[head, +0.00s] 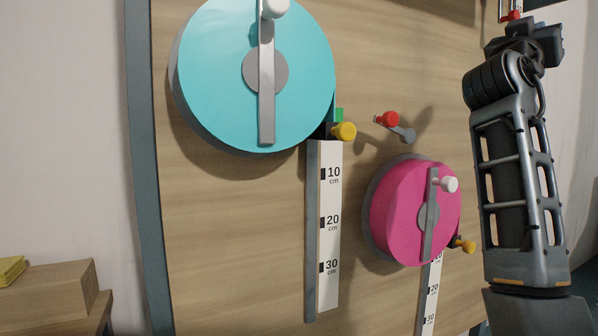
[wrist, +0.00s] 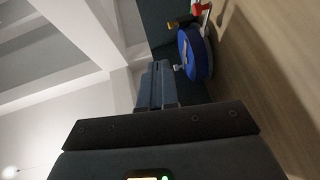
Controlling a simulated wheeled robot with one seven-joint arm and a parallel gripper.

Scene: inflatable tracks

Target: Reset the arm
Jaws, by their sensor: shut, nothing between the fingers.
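My gripper (wrist: 157,68) shows in the wrist view, with its fingers together and nothing held between them. It points toward a dark blue-grey surface, to the left of a blue disc (wrist: 195,55), with a visible space between them. In the head view, my arm rises along the right side, and its wrist reaches the top right. The fingertips cannot be made out clearly there.
A wooden board (head: 230,240) carries a large cyan wheel (head: 215,70), a smaller pink wheel (head: 395,215), a red knob (head: 389,118), yellow knobs (head: 344,131) and a centimetre scale (head: 328,240). A wooden block (head: 50,290) sits at lower left.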

